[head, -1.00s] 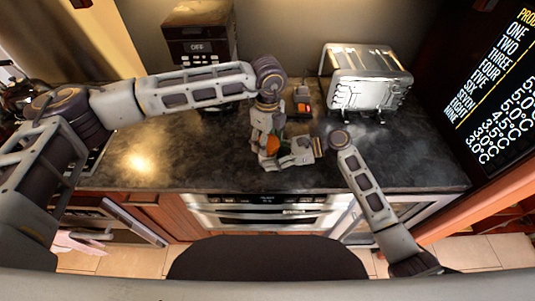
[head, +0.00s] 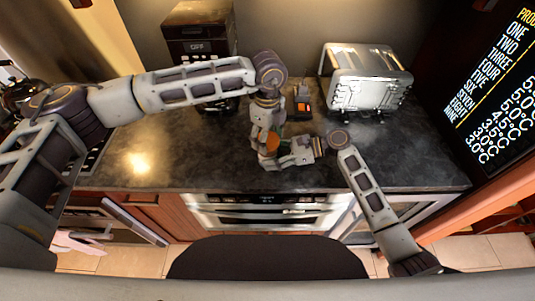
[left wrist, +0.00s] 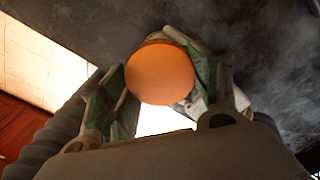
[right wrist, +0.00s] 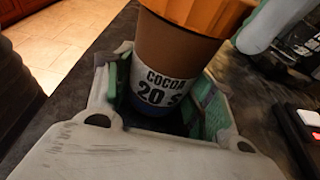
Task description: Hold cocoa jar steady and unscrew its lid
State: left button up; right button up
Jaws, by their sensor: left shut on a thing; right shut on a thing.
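The cocoa jar (right wrist: 165,75) is brown with a white label and a blue base band, and stands on the dark counter. Its orange lid (right wrist: 200,12) is on top; the lid is seen from above in the left wrist view (left wrist: 160,73) and is small in the head view (head: 271,141). My left gripper (left wrist: 162,85) comes from above with its fingers shut on the lid. My right gripper (right wrist: 165,95) is shut around the jar's body from the side, below the lid. In the head view the two grippers hide most of the jar.
A silver toaster (head: 366,80) stands at the back right. A dark appliance marked OFF (head: 198,40) stands at the back left. A small box with an orange button (head: 303,104) lies behind the grippers. The front left of the counter (head: 200,165) is clear.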

pick_arm(q)
jog(key=shift+r, duration=1.75)
jog(key=shift+r, duration=0.15)
pick_arm(e)
jog(key=o, duration=1.5)
jog(key=v, duration=1.2)
